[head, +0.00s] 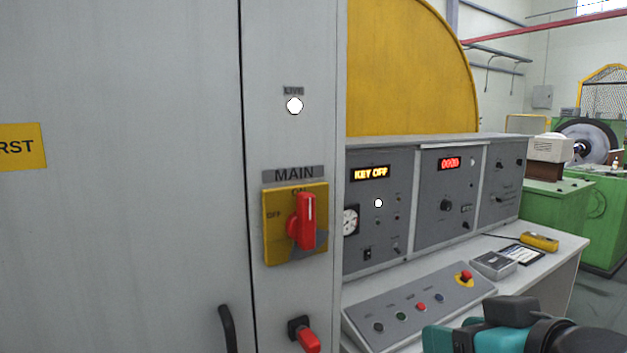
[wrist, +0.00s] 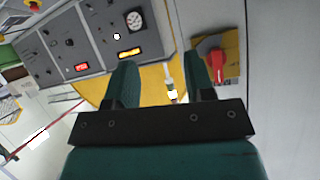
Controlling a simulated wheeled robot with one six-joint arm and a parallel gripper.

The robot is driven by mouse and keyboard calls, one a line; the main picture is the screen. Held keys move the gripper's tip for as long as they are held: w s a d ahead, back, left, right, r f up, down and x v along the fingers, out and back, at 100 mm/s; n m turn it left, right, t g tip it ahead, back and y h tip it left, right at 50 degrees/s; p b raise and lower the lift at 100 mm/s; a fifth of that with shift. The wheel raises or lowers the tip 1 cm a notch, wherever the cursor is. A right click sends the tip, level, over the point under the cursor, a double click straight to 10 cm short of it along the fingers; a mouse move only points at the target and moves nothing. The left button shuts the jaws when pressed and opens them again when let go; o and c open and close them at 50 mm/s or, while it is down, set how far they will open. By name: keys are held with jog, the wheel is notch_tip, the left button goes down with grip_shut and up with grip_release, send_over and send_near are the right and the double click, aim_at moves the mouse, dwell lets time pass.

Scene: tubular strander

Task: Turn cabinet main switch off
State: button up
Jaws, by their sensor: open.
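The cabinet main switch (head: 308,222) is a red rotary handle on a yellow plate (head: 272,246) under the MAIN label. The handle stands upright, pointing at ON; OFF is marked at the plate's left. In the wrist view the red handle (wrist: 211,68) shows right of the fingers, its plate partly hidden behind the right finger. My gripper (wrist: 161,76) is open, with nothing seen held between its fingers, and apart from the switch. In the head view part of my teal arm shows at the bottom right; the fingertips are not visible there.
A white LIVE lamp (head: 294,106) is above the switch. A red-handled knob (head: 308,340) and a black door handle (head: 227,330) sit below.

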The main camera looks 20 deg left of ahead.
aim_at(310, 211)
jog(key=s+a+r+n+t+y+p, duration=0.25)
jog(key=a+r+y, duration=0.35)
jog(key=r, duration=0.4)
jog(key=shift+n+h, duration=0.25)
jog(key=shift+h, duration=0.05)
jog(key=p+x, duration=0.4)
jog(key=x, duration=0.4)
jog(key=p+x, duration=0.4)
jog(key=x, duration=0.5)
jog(key=shift+s+a+f, duration=0.15)
jog(key=shift+s, duration=0.15)
jog(key=shift+w+a+f, duration=0.15)
jog(key=shift+w+a, duration=0.3)
jog(key=shift+a, duration=0.1)
grip_shut()
